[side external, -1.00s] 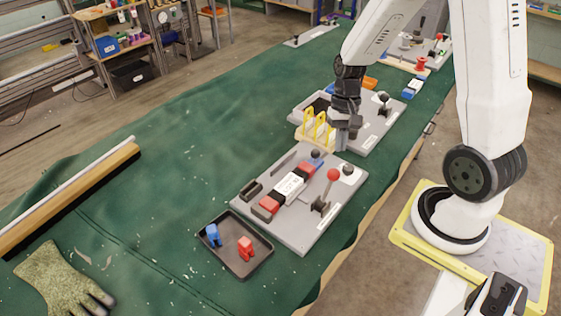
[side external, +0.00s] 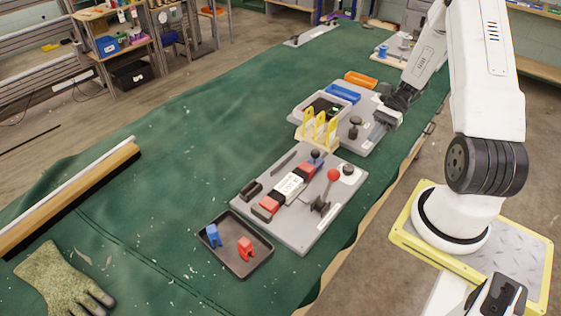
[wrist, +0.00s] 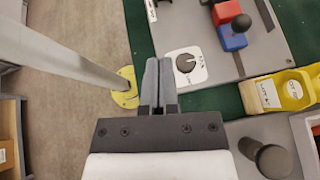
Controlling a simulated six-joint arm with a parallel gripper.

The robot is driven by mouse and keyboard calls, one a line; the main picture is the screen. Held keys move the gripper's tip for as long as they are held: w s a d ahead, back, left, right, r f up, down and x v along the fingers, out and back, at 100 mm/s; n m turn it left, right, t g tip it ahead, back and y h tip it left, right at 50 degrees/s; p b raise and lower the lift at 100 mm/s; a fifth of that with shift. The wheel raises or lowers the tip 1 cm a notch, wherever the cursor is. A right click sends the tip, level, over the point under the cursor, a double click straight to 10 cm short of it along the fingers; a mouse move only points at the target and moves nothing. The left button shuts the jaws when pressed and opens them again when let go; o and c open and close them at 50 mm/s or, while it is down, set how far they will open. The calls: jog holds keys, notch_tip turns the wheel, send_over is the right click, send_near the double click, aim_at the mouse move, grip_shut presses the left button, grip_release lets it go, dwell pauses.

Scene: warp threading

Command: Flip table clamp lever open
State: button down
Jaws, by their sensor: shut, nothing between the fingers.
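The red-ball lever (side external: 333,175) rises tilted from a black bracket (side external: 320,205) on the right side of the near grey board (side external: 300,238). It looks like the clamp lever; its red ball is not seen in the wrist view. My gripper (side external: 384,118) is shut and empty, beyond the near board and to the upper right of the lever, clear of it. In the wrist view the shut fingers (wrist: 158,65) point toward the board's edge, left of a dial (wrist: 185,63) on a white plate.
A black-ball handle (side external: 315,154) stands by red and blue blocks. A yellow rack (side external: 318,128) stands between the two boards. A black knob post (side external: 355,122) on the far board is near my gripper. A dark tray (side external: 236,244) holds blue and red pieces.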

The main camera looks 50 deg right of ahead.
jog(key=shift+s+d+f+m+t, duration=0.1)
jog(key=shift+s+d+m+t, duration=0.1)
jog(key=shift+d+m+t, duration=0.15)
jog(key=shift+a, duration=0.15)
send_near(331, 183)
jog(key=f, duration=0.2)
jog(key=d+f, duration=0.1)
jog(key=f, duration=0.1)
jog(key=shift+d, duration=0.2)
jog(key=a, duration=0.2)
jog(key=shift+w+a+r, duration=0.3)
jog(key=shift+a, duration=0.1)
jog(key=shift+w+a+r, duration=0.15)
jog(key=shift+a+r, duration=0.05)
jog(key=shift+a, duration=0.45)
